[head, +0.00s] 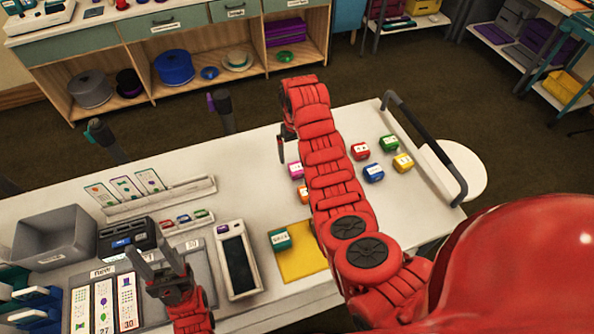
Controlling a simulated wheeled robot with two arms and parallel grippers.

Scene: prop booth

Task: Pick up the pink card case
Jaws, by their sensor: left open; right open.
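The pink card case (295,170) lies on the white table, just left of my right arm, which may cover part of it. My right gripper (285,143) hangs from the end of the raised red arm, above and beyond the pink case and apart from it. Its fingers are mostly hidden by the arm's end. My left gripper (159,260) is open and empty, low at the left over the grey mat, far from the pink case.
An orange case (304,193) lies just below the pink one. Red (360,151), green (389,143), blue (373,173) and yellow (403,162) cases lie right of my arm. A black rail (425,145) edges the table.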

